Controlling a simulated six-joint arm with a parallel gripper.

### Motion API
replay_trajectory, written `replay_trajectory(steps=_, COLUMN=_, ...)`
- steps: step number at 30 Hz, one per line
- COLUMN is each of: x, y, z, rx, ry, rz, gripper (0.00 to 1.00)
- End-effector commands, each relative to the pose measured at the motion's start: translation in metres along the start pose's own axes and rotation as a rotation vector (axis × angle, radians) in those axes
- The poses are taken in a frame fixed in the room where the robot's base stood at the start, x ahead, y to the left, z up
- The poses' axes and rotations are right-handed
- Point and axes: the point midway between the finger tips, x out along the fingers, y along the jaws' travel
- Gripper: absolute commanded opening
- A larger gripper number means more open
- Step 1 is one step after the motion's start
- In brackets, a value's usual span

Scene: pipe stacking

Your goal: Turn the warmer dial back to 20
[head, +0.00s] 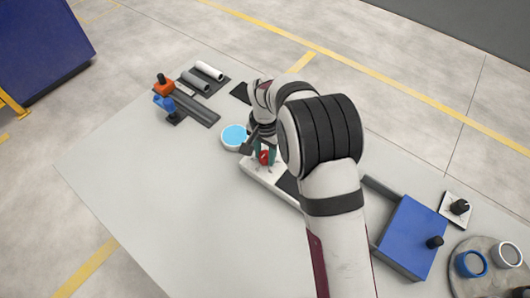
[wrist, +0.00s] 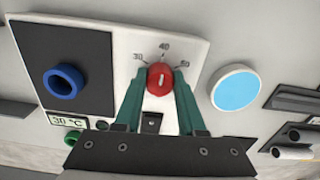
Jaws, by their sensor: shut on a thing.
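The warmer (head: 256,175) is a white panel in the middle of the table, partly hidden by my arm. Its red dial (wrist: 161,78) shows in the wrist view with a white pointer line, standing nearly upright toward the middle mark, which looks like 40. The side marks are small and hard to read. A small display (wrist: 68,120) seems to read 30 °C. My gripper (wrist: 162,82) is shut on the red dial, one green finger on each side. The dial also shows in the head view (head: 264,157) between the fingers.
A blue ring (wrist: 64,80) sits on the warmer's dark plate (wrist: 95,40). A round dish with light blue content (head: 234,136) stands close beside the warmer. Grey pipes (head: 195,80) lie at the back left. A blue box (head: 410,235) is at the right. The front left table is clear.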

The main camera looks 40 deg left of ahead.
Motion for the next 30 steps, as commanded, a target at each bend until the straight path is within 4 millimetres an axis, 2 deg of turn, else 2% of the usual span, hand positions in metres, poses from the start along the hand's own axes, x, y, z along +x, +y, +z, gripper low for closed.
replay_trajectory(steps=8, x=-0.0003, y=-0.0001, z=0.0000, rx=-0.010, ry=0.000, rz=0.000, gripper=0.00)
replay_trajectory(steps=14, x=-0.0004, y=0.0000, z=-0.0003, rx=-0.084, ry=0.000, rz=0.000, gripper=0.00)
replay_trajectory(steps=30, x=-0.0007, y=0.0002, z=-0.0009, rx=-0.561, ry=0.001, rz=0.000, gripper=0.00)
